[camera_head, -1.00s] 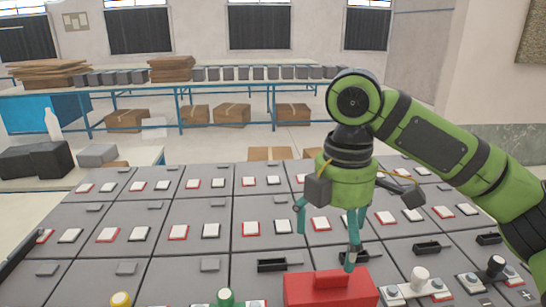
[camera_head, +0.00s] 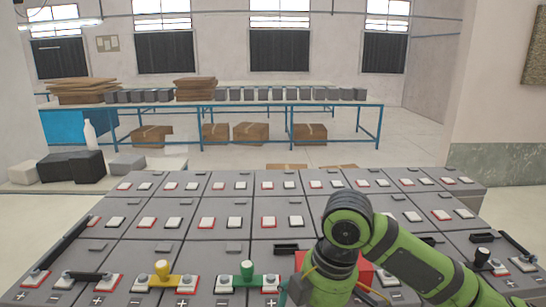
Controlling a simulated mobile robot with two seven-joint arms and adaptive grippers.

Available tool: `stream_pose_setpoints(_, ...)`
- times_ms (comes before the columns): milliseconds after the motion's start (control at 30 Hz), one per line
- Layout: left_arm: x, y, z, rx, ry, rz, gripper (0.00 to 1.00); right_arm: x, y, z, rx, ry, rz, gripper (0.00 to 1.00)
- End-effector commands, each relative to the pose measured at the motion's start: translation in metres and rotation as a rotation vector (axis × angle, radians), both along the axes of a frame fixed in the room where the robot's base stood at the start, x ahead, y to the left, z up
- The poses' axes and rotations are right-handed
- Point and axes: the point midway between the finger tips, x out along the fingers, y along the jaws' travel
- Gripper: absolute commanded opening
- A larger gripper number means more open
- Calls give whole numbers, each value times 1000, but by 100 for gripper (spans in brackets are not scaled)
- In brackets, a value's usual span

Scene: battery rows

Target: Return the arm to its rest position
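My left gripper is not in view.
A black-knobbed one (camera_head: 482,258) is at the right. Black bars (camera_head: 65,241) lie at the left.

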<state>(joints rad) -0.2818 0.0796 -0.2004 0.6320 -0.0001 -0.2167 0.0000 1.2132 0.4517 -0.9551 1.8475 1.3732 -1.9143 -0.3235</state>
Motion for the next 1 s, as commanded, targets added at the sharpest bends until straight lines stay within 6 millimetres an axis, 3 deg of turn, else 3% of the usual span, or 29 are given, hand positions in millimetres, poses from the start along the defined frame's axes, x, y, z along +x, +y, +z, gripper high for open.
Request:
stream_pose_setpoints(33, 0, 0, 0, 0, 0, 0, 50, -7, 10, -21, 40, 10, -14, 100)
stream_pose_setpoints(200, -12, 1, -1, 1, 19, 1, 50, -24, 36, -71, 181, 4, -136, 100)
stream_pose_setpoints(333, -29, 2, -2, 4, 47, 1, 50, -38, 44, -104, 278, 4, -280, 100)
stream_pose_setpoints(467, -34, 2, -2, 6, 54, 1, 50, -53, 41, -134, 351, 8, -460, 100)
stream_pose_setpoints(567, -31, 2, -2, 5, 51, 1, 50, -66, 28, -157, 380, 7, -620, 100)
stream_pose_setpoints(733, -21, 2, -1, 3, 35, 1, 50, -96, -11, -195, 367, -6, -907, 100)
stream_pose_setpoints(1000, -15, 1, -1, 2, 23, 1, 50, -144, -74, -229, 256, -49, -1204, 100)
